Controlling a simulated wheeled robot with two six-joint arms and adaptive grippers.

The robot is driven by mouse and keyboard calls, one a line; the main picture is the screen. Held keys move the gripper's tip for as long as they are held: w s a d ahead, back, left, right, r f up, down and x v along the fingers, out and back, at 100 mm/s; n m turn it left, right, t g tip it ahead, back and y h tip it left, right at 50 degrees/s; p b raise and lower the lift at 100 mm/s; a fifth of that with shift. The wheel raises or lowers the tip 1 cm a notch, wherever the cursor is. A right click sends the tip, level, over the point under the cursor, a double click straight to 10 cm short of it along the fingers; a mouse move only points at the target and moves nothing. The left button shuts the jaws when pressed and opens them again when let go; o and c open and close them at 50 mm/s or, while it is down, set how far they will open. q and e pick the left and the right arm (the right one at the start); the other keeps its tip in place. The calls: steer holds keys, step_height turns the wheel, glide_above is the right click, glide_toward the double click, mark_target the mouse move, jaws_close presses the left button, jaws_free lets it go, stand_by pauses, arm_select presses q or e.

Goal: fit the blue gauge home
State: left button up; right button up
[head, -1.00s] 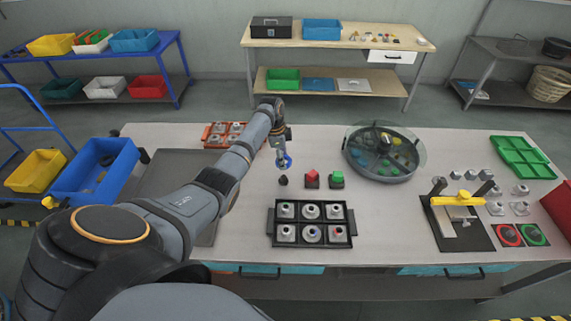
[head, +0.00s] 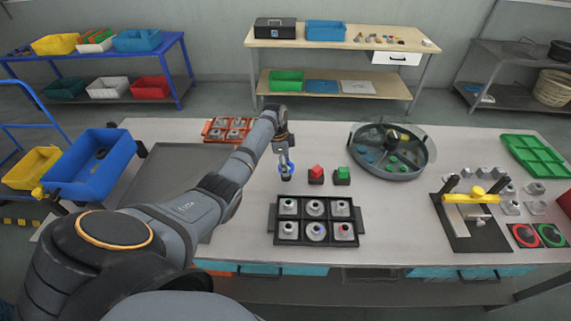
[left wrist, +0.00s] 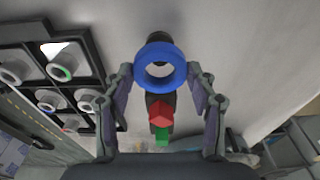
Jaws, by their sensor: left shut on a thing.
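The blue gauge is a ring (left wrist: 160,86), held between the fingertips of my left gripper (left wrist: 160,75). In the head view my left gripper (head: 286,170) is low over the table, left of the red block (head: 316,171) and the green block (head: 342,173), which sit on dark bases. A dark stub (left wrist: 160,39) shows just beyond the ring in the left wrist view. In the head view the ring appears at this stub, but I cannot tell whether it is around it or above it. My right gripper is not in view.
A black tray (head: 272,226) with several grey fittings stands just in front. A round dish (head: 432,160) with coloured parts is at the back right. An orange tray (head: 206,128) lies behind my left arm. A yellow-handled fixture (head: 477,193) stands at the right.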

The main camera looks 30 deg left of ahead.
arm_select(q)
steer(key=shift+f+b, duration=0.3)
steer(key=shift+f, duration=0.15)
stand_by(0.5)
steer(key=shift+f+b, duration=0.75)
steer(key=shift+f, duration=0.45)
stand_by(0.6)
steer(key=shift+f+p, duration=0.15)
steer(key=shift+p, duration=0.25)
stand_by(1.9)
steer(key=o, duration=1.4)
steer(key=shift+o, duration=0.2)
steer(key=r, duration=0.4)
steer(key=a+r, duration=0.1)
steer(key=r, duration=0.3)
steer(key=s+r, duration=0.1)
steer(key=r, duration=0.2)
steer(key=shift+a+r, duration=0.25)
steer(key=shift+r, duration=0.15)
